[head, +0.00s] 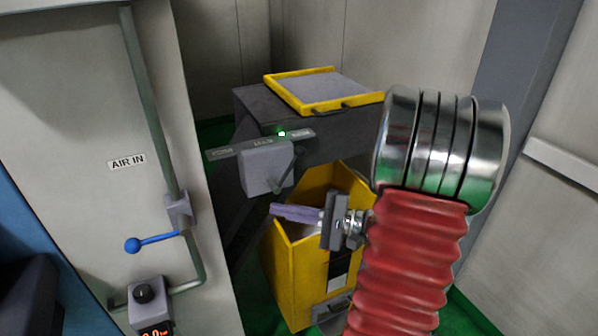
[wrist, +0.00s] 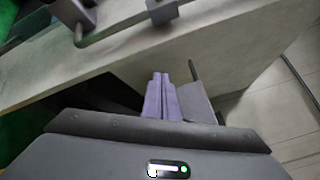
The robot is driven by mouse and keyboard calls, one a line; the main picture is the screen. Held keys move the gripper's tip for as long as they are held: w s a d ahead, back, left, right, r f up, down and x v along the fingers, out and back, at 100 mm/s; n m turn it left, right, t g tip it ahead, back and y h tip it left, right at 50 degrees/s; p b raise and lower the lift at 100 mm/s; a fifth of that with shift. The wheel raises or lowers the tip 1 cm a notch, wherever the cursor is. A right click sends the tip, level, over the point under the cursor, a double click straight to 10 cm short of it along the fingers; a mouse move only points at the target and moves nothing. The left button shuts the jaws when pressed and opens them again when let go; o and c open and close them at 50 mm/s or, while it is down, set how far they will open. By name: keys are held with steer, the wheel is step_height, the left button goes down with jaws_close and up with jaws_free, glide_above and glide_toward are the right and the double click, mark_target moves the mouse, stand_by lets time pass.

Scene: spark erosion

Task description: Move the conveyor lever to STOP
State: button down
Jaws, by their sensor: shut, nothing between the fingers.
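The lever box (head: 266,168) is a grey block on the dark conveyor side. Its dark lever (head: 289,168) slants up to the right, toward the right end of a grey label plate (head: 232,150). The plate's words are too small to read surely. A green lamp (head: 282,133) is lit above the plate's right part. My gripper (head: 275,210) has purple fingers, shut and empty, below the lever and apart from it. In the wrist view the shut fingers (wrist: 160,78) point at a pale surface. A grey block (wrist: 197,103) is beside them; I cannot tell whether it is the lever box.
A yellow bin (head: 290,280) stands under the conveyor behind my gripper. A yellow-rimmed tray (head: 320,88) lies on top of the conveyor.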

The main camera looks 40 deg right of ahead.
steer(key=s+d+f+m+t+h, duration=0.1)
steer(key=s+d+m+t+h, duration=0.1)
steer(key=d, duration=0.5)
steer(key=s+d+m+t+h, duration=0.3)
steer(key=d+m+h, duration=0.1)
steer(key=d, duration=0.4)
steer(key=shift+d+f+t+h, duration=0.3)
steer(key=shift+f+h, duration=0.1)
steer(key=shift+h, duration=0.5)
steer(key=shift+w+a, duration=0.1)
steer(key=w+a+r, duration=0.4)
steer(key=w, duration=0.5)
steer(key=shift+w+r, duration=0.3)
steer(key=shift+w, duration=0.05)
steer(key=shift+a, duration=0.2)
